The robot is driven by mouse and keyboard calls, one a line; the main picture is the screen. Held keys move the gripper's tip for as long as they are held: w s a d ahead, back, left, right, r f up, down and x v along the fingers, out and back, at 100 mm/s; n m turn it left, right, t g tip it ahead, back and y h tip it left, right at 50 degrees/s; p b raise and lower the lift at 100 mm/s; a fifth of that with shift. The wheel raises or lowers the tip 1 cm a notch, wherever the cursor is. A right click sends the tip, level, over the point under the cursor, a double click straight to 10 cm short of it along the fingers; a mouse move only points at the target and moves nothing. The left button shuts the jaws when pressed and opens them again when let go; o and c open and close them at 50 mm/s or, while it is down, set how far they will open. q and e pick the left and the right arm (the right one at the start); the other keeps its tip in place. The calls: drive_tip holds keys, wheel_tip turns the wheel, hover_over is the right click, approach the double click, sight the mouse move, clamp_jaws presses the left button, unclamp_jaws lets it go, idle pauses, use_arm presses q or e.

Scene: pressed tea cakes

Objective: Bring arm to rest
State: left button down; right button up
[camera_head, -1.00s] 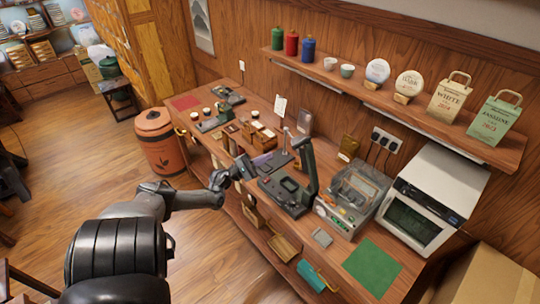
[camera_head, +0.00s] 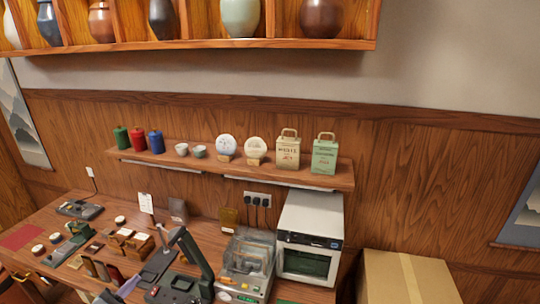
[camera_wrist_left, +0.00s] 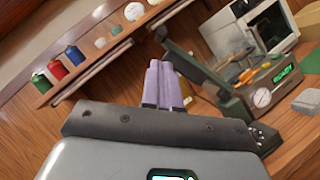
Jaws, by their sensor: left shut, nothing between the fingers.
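My left gripper (camera_head: 129,286) shows only partly at the bottom edge of the head view, in front of the workbench and left of the dark lever press (camera_head: 178,286). In the left wrist view its two pale purple fingers (camera_wrist_left: 162,86) are together with nothing between them. The press, with its raised grey-green arm (camera_wrist_left: 200,72), is beyond and to the right of the fingers there. Most of my left arm is outside the head view. My right gripper is in neither view.
The wooden workbench (camera_head: 50,210) carries small tools, a clear-lidded machine (camera_head: 246,262) and a white oven (camera_head: 309,240). Above it, a wall shelf (camera_head: 270,175) holds canisters, cups, tea cakes and bags. A cardboard box (camera_head: 405,278) stands at the right.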

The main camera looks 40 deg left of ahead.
use_arm(q)
drive_tip(key=w+d+f+n+g+y+p, duration=0.2)
drive_tip(key=d+n+g, duration=0.1)
drive_tip(key=d+n, duration=0.7)
drive_tip(key=w+d+f+n+g+y+p, duration=0.1)
drive_tip(key=w+d+f+n+g+y, duration=0.15)
drive_tip(key=d+n, duration=0.8)
drive_tip(key=w+d+f+n+g+y+p, duration=0.15)
drive_tip(key=d+n+g, duration=0.25)
drive_tip(key=d+n, duration=0.65)
drive_tip(key=s+d+r+n+g+h, duration=0.2)
drive_tip(key=d+r+n+h, duration=0.15)
drive_tip(key=d, duration=0.35)
drive_tip(key=s+d+r+n+g+h, duration=0.1)
drive_tip(key=d+r+n+g+h, duration=0.1)
drive_tip(key=d+r+n, duration=0.3)
drive_tip(key=s+d+n+g, duration=0.2)
drive_tip(key=s+n+g, duration=0.2)
drive_tip(key=s, duration=0.4)
drive_tip(key=shift+d+f+g+p, duration=0.35)
drive_tip(key=shift+f+g+p, duration=0.1)
drive_tip(key=shift+g, duration=0.1)
